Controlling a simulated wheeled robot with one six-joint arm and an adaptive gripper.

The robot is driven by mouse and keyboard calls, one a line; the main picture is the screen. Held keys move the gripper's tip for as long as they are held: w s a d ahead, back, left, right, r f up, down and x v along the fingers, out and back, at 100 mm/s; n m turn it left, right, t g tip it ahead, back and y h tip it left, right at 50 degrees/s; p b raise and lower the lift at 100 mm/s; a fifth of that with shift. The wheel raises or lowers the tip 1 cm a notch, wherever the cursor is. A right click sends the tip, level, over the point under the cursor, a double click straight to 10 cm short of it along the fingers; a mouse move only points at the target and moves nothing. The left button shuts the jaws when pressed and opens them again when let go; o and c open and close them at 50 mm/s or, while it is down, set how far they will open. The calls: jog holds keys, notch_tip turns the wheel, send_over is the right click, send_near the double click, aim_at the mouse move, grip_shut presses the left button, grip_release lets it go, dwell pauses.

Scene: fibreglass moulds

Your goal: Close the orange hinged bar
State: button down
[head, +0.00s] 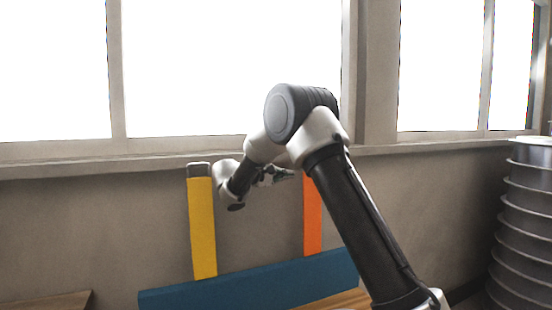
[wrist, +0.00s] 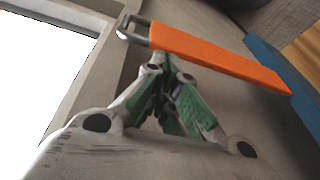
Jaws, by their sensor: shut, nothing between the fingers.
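The orange hinged bar (head: 312,217) stands upright from the blue beam (head: 245,285), its upper part partly hidden behind my arm. In the wrist view the orange bar (wrist: 215,55) runs from a grey metal loop (wrist: 133,27) at its free end down to the blue beam (wrist: 280,68). My gripper (head: 280,174) is at the height of the bar's upper end, just left of it in the head view. In the wrist view my gripper (wrist: 158,64) is shut and empty, its fingertips close to the bar near the loop. I cannot tell whether they touch.
A yellow bar (head: 202,228) with a grey end stands upright at the left of the beam. A wall and bright windows (head: 190,65) lie behind. A stack of grey round rims (head: 525,210) stands at the right. A wooden surface (head: 50,301) shows at lower left.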

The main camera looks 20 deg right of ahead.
notch_tip(320, 180, up, 5)
jog(key=w+a+m+t+h, duration=0.1)
jog(key=a+t+h, duration=0.1)
jog(key=f+x, duration=0.1)
jog(key=x, duration=0.8)
jog(key=shift+w+d+r+m+g, duration=0.15)
jog(key=shift+d+r+m+g, duration=0.25)
